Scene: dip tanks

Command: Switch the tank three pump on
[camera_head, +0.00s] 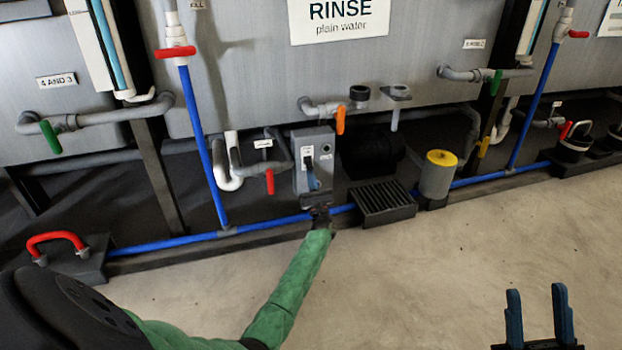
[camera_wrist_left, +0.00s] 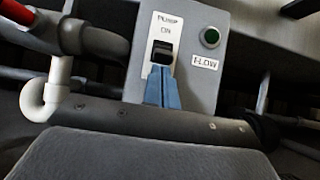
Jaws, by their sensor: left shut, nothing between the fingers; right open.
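A grey pump box (camera_head: 326,139) stands below the tank with the RINSE sign, and shows close up in the left wrist view (camera_wrist_left: 202,88). Its white plate reads PUMP and ON above a black rocker switch (camera_wrist_left: 162,53). A round green lamp (camera_wrist_left: 210,38) sits right of it, above a FLOW label. My left gripper (camera_head: 311,171) is shut and empty in front of the box. Its blue fingertips (camera_wrist_left: 160,68) appear at the lower edge of the switch; I cannot tell whether they touch. My right gripper (camera_head: 536,292) is open over bare floor at lower right.
Pipes with orange (camera_head: 340,121) and red handles (camera_head: 269,182) flank the box. A black drain grate (camera_head: 383,203) and a yellow-capped canister (camera_head: 438,174) stand to its right. A blue pipe (camera_head: 270,223) runs along the low kerb. The concrete floor (camera_head: 430,270) in front is clear.

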